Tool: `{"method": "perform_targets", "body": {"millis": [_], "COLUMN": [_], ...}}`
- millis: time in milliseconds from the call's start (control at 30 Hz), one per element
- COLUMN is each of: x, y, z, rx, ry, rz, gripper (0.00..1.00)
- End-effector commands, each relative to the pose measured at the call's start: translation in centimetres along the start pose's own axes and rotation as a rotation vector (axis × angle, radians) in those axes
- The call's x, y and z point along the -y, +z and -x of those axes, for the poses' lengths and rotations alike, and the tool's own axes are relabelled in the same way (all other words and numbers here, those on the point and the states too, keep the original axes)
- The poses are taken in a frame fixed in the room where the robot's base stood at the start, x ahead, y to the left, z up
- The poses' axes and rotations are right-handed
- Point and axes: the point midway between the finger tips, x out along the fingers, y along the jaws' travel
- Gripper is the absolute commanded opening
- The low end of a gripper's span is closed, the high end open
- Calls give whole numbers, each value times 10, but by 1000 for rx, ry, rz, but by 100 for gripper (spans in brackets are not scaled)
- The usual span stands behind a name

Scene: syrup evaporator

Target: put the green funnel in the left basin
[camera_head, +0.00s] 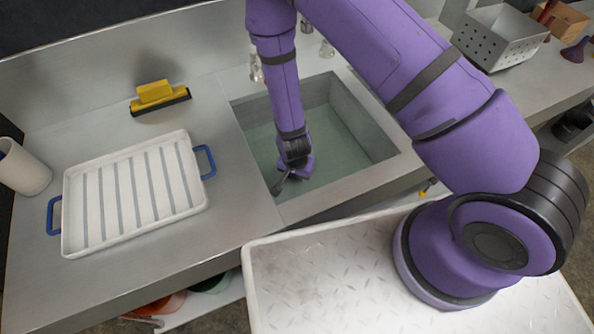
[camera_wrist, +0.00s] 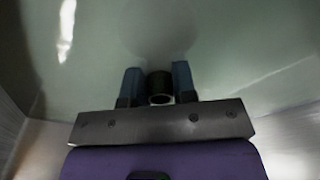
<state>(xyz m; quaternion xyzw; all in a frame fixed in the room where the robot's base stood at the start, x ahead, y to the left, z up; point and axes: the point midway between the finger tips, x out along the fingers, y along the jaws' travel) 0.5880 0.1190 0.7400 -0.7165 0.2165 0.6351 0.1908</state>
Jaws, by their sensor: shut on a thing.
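My gripper (camera_head: 279,185) reaches down inside the sink basin (camera_head: 350,130), near its left front side. In the wrist view, my gripper (camera_wrist: 158,86) has its two blue-grey fingers closed on a short dark green tube with an open round end, which looks like the stem of the green funnel (camera_wrist: 160,86). A faint round shape lies beyond it; I cannot tell whether it is the funnel's cone or a shadow. In the head view the funnel cannot be made out. Whether it touches the basin floor is unclear.
A white ribbed tray (camera_head: 135,190) with blue handles lies on the counter left of the basin. A yellow squeegee (camera_head: 158,96) and a white cup (camera_head: 20,168) are nearby. A perforated metal box (camera_head: 497,38) stands at the back right. Faucets rise behind the basin.

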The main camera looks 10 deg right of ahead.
Motion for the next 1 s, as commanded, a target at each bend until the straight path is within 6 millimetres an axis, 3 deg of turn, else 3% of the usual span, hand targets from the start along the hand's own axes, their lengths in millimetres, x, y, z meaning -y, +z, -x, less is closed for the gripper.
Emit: {"method": "perform_targets", "body": {"millis": [1000], "x": [0], "y": [1], "z": [-6], "rx": [0], "ry": [0], "rz": [0], "gripper": [0]}}
